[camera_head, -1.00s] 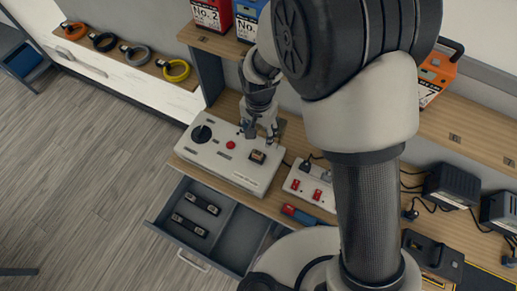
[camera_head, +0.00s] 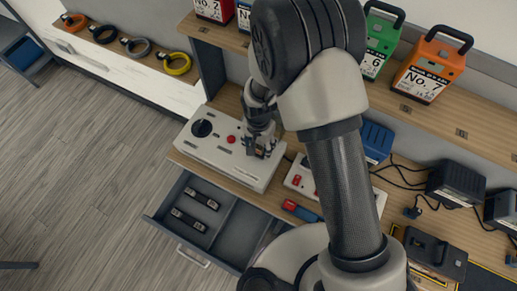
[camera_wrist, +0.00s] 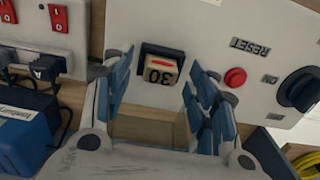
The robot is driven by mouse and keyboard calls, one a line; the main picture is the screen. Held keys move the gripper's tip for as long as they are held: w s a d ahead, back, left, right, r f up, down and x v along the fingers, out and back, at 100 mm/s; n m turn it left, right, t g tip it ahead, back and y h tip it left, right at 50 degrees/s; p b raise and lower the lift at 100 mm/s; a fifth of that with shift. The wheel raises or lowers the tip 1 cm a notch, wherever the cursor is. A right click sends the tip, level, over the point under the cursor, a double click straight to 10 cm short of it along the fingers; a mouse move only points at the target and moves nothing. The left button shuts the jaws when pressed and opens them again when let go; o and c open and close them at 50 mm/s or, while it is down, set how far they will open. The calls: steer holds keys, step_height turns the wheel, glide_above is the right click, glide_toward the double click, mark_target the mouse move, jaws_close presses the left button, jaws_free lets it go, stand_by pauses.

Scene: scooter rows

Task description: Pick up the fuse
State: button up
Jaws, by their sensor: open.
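The fuse (camera_wrist: 161,69) is a small tan block marked 30 with a red stripe. It sits in a dark square socket in the white control panel (camera_wrist: 215,30). In the head view the panel (camera_head: 213,150) lies on the bench, and my gripper (camera_head: 262,150) is over its right part, largely covering the fuse. In the wrist view my gripper (camera_wrist: 157,100) is open, with one blue-padded finger on each side of the fuse and a gap to both. I cannot tell how far the fingertips are above the panel.
A red button (camera_wrist: 235,77) and a black knob (camera_wrist: 298,90) stand on the panel beside the fuse. A power strip (camera_head: 300,178) is to the right. An open drawer (camera_head: 235,228) below holds two dark strips. Battery packs stand on the shelf above.

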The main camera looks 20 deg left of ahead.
steer(key=shift+c, duration=0.5)
steer(key=c, duration=1)
steer(key=shift+r, duration=0.1)
steer(key=shift+c, duration=0.2)
